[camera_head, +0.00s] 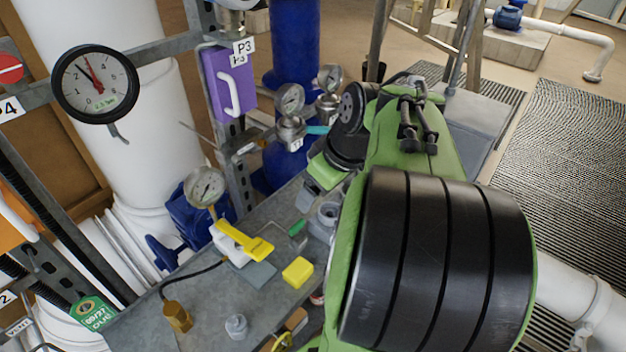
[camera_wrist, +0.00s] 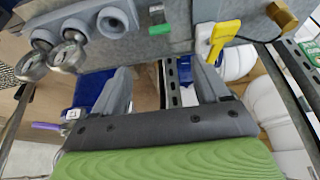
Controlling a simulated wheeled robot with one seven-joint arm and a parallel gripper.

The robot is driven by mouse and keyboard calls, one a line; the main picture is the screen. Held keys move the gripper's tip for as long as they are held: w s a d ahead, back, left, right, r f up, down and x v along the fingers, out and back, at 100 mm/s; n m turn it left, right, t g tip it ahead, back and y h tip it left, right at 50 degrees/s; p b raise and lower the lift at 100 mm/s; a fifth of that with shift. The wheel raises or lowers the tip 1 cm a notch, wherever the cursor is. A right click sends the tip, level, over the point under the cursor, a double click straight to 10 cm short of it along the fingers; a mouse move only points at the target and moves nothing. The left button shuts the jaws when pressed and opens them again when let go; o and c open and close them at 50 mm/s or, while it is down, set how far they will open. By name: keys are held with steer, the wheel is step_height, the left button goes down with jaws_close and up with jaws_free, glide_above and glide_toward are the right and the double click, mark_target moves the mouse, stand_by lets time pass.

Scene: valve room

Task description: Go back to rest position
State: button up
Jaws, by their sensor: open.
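My gripper shows in the wrist view (camera_wrist: 163,82) with its two grey fingers well apart and nothing between them. In the head view my green and black arm reaches forward over the right part of the grey bench (camera_head: 262,215). The gripper end is near the bench's back edge, and its fingertips are hard to make out there. A yellow lever (camera_head: 245,240) on a white valve body lies left of the gripper. The lever also shows in the wrist view (camera_wrist: 224,38), apart from the fingers. A small green handle (camera_head: 297,227) is close to my arm.
A yellow block (camera_head: 297,271) and a brass fitting (camera_head: 177,316) are on the bench. Pressure gauges (camera_head: 290,99) stand near my wrist. A purple panel (camera_head: 229,85), a blue column (camera_head: 292,40) and a large gauge (camera_head: 95,84) are behind. Floor gratings (camera_head: 565,160) lie to the right.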

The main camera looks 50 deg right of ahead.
steer(key=s+a+p, duration=0.1)
steer(key=s+a, duration=0.1)
steer(key=a, duration=0.8)
steer(key=s+a+r+t+p, duration=0.1)
steer(key=s+a+p, duration=0.1)
steer(key=a, duration=0.8)
steer(key=shift+s+r, duration=0.3)
steer(key=shift+s, duration=0.3)
